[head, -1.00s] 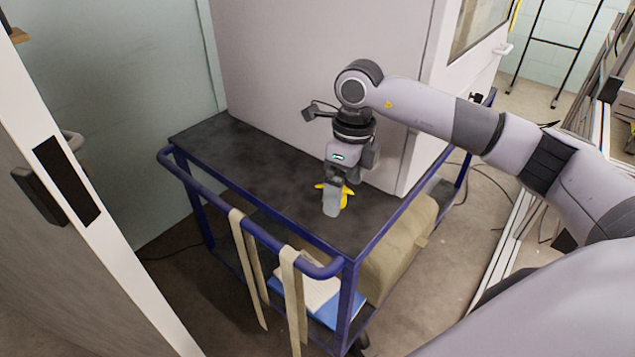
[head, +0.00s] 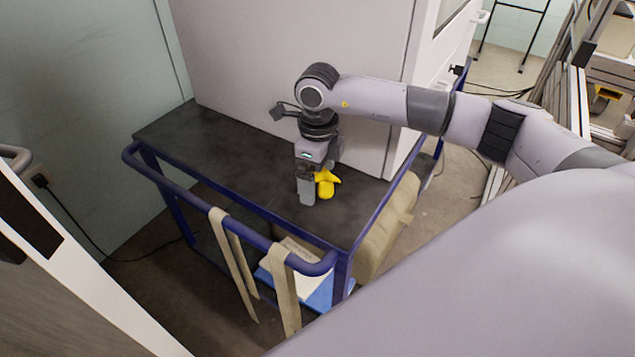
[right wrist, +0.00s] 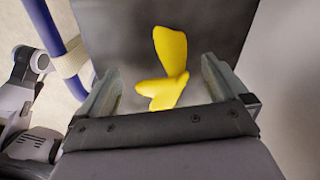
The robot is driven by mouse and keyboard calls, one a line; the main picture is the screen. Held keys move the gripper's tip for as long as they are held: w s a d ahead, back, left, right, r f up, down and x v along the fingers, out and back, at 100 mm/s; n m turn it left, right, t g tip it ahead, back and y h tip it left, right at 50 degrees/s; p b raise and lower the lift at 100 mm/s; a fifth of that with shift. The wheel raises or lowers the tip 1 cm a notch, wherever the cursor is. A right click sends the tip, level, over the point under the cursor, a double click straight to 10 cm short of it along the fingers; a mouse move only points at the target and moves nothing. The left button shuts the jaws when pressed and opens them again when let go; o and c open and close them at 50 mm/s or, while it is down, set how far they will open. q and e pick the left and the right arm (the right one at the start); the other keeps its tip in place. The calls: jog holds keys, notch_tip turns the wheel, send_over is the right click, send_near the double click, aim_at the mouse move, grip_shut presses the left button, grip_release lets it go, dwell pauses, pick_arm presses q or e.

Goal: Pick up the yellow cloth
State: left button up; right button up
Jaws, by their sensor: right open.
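The yellow cloth (head: 326,184) lies crumpled on the dark top of the blue-framed cart (head: 352,214). In the right wrist view the cloth (right wrist: 165,62) shows between the two spread fingers, its lower part near the gripper body. My right gripper (head: 311,190) points down at the cart top, right by the cloth, and partly hides it in the head view. In the right wrist view the right gripper (right wrist: 158,85) is open, with a finger on each side of the cloth. Whether either finger touches the cloth, I cannot tell. My left gripper is not in view.
A large pale box-like body (head: 290,70) stands on the cart behind the gripper. Beige straps (head: 284,290) hang over the blue front rail (head: 190,195). The cart top left of the gripper is clear.

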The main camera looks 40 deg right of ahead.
aim_at(317, 174)
jog(key=c, duration=1)
jog(key=shift+r, duration=0.1)
jog(key=shift+c, duration=0.2)
notch_tip(317, 174, up, 20)
jog(key=p, duration=0.1)
jog(key=shift+o, duration=0.6)
jog(key=shift+a, duration=0.1)
